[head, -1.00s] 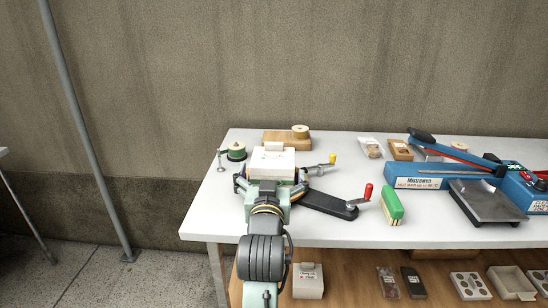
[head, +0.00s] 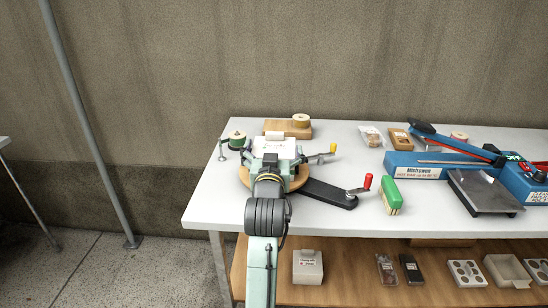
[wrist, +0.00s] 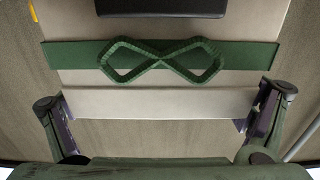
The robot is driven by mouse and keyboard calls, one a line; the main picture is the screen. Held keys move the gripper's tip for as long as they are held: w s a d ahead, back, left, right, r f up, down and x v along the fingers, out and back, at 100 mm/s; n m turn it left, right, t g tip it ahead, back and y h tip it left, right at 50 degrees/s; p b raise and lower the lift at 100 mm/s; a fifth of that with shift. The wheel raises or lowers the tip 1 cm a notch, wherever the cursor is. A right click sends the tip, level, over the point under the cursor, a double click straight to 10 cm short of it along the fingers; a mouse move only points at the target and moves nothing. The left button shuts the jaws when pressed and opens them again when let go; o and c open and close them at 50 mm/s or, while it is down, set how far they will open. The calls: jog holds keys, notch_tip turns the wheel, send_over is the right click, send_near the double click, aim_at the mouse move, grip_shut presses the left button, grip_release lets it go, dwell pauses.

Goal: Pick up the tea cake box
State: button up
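A pale box (head: 275,148) stands on a round wooden turntable (head: 301,179) at the left of the white table. My gripper (head: 272,160) reaches over the near side of the turntable, right at the box, and hides its near part. In the wrist view the box (wrist: 160,103) shows a dark green band and looped bow (wrist: 163,62), with a dark patch at the top edge. The gripper's fingers (wrist: 160,115) are spread wide on either side of it; firm contact is not clear. Any name on this box is unreadable.
A black crank arm (head: 330,193) extends right of the turntable, near a green brush (head: 390,197). A wooden board (head: 288,129) with a spool stands behind. A blue sealer (head: 440,165) and scale are at right. Another white box (head: 307,267) sits on the lower shelf.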

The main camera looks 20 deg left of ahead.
aim_at(274, 149)
jog(key=c, duration=0.6)
jog(key=shift+r, duration=0.1)
jog(key=shift+r, duration=0.6)
notch_tip(274, 149, up, 2)
jog(key=shift+r, duration=0.1)
jog(key=b+v, duration=0.2)
jog(key=v, duration=0.1)
jog(key=b+v, duration=0.3)
jog(key=v, duration=0.1)
jog(key=a+b+v, duration=0.1)
jog(key=b+v, duration=0.1)
jog(key=v, duration=0.2)
jog(key=shift+s+r, duration=0.15)
jog(key=shift+s, duration=0.05)
